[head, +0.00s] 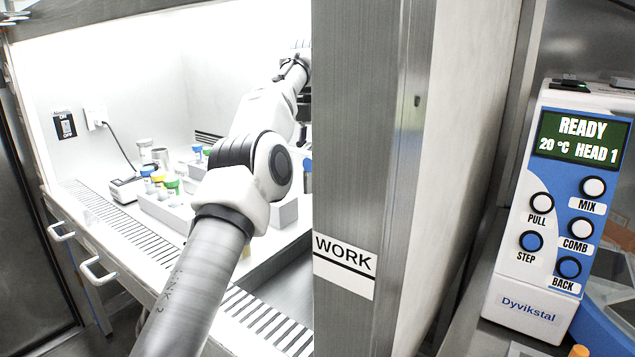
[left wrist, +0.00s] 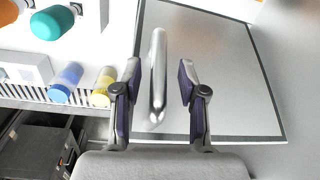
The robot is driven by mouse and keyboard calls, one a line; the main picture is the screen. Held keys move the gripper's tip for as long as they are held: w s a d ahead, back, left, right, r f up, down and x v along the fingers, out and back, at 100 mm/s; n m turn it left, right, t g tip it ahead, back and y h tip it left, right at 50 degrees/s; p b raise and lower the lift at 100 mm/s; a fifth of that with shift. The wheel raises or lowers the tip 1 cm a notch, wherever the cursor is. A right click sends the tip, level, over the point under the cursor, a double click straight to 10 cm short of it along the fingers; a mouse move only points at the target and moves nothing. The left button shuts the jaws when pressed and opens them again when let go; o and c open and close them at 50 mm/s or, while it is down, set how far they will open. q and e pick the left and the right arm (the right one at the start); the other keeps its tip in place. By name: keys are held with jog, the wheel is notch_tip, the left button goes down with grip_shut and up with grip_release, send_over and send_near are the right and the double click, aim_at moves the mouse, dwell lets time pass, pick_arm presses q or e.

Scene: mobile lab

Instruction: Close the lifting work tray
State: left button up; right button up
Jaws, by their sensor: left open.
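A flat grey metal panel with a dark edge, which looks like the lifting work tray (left wrist: 235,85), fills the middle and right of the left wrist view. A shiny metal bar handle (left wrist: 158,50) stands out over it. My left gripper (left wrist: 160,72) is open, with the handle between its two fingers, closer to the left finger. I cannot tell whether either finger touches it. In the head view my left arm reaches into the bright cabinet; its gripper is hidden behind the WORK pillar. My right gripper is in neither view.
The WORK pillar (head: 345,150) stands beside my left arm. Inside the cabinet, tubes with coloured caps (head: 172,187) stand left of the arm. A slotted grille (head: 125,215) runs along the front edge. A blue and white READY device (head: 550,220) stands at right.

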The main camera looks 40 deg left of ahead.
pick_arm(q)
notch_tip(320, 180, down, 3)
jog(key=shift+r+b, duration=0.1)
jog(key=shift+b, duration=0.65)
jog(key=shift+r, duration=0.1)
grip_shut()
